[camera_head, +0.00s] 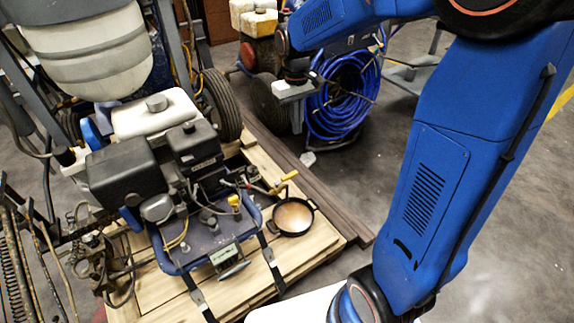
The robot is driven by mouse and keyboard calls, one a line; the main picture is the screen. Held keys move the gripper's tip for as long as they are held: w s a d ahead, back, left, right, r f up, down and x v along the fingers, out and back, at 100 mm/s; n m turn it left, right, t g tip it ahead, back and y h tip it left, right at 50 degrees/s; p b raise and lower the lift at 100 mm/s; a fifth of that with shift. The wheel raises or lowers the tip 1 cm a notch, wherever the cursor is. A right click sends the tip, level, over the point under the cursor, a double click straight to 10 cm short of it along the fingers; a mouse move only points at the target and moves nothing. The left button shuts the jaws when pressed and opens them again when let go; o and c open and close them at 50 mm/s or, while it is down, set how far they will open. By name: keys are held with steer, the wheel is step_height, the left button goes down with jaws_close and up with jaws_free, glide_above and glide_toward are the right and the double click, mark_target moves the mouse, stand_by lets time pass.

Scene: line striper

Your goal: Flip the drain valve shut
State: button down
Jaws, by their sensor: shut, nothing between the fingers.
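The drain valve's yellow lever (284,182) sticks out to the right from the striper's engine deck, tilted up at its outer end. It is above a round black pan (292,216) holding tan liquid on the pallet. The valve's body is small and partly lost among the fittings. My gripper (297,118) hangs from the blue arm at upper centre, behind and above the lever, apart from it. It appears shut and empty; its fingertips are small and hard to make out.
The striper's engine (125,170) and white tank stand on a wooden pallet (330,225) with straps. A coiled blue hose (343,95) and a wheeled machine are behind. Dark planks edge the pallet. Open concrete floor lies to the right of the pallet.

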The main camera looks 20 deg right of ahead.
mark_target(287, 178)
steer(key=w+a+f+n+g, duration=0.1)
steer(key=w+a+f+g, duration=0.1)
steer(key=w+f, duration=1)
steer(key=shift+a+f, duration=0.65)
steer(key=shift+f, duration=0.15)
steer(key=s+d+f, duration=0.1)
steer(key=s+f, duration=0.5)
steer(key=f, duration=0.3)
steer(key=shift+d+f, duration=0.3)
steer(key=shift+d, duration=0.1)
